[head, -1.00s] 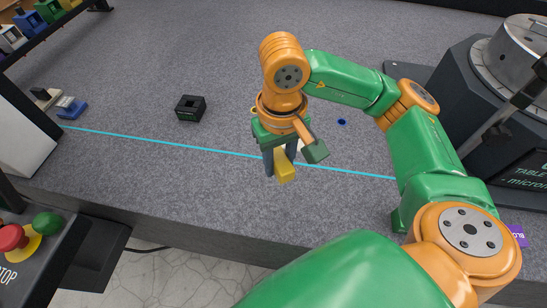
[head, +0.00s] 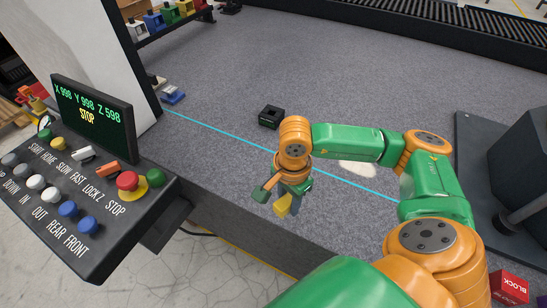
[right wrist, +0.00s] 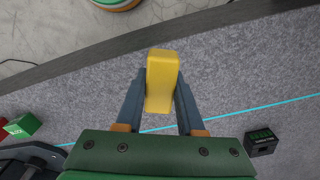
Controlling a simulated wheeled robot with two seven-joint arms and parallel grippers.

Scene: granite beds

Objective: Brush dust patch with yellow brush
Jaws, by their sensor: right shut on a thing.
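The yellow brush (head: 283,206) is in my right gripper (head: 287,198), held near the front edge of the granite bed. In the right wrist view the brush (right wrist: 161,80) shows between the two blue-grey fingers of the gripper (right wrist: 161,92), which are shut on it. Its bristles cannot be made out. A pale patch, which looks like the dust patch (head: 357,168), lies on the granite to the right of the gripper, just beyond the cyan line and below my forearm. The brush is apart from it. My left gripper is not in view.
A black block (head: 271,117) with a square recess sits beyond the cyan line (head: 230,139). A control panel (head: 85,190) with buttons stands at left. A red block (head: 509,288) is at lower right, near a dark machine base (head: 490,190). The bed's far middle is clear.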

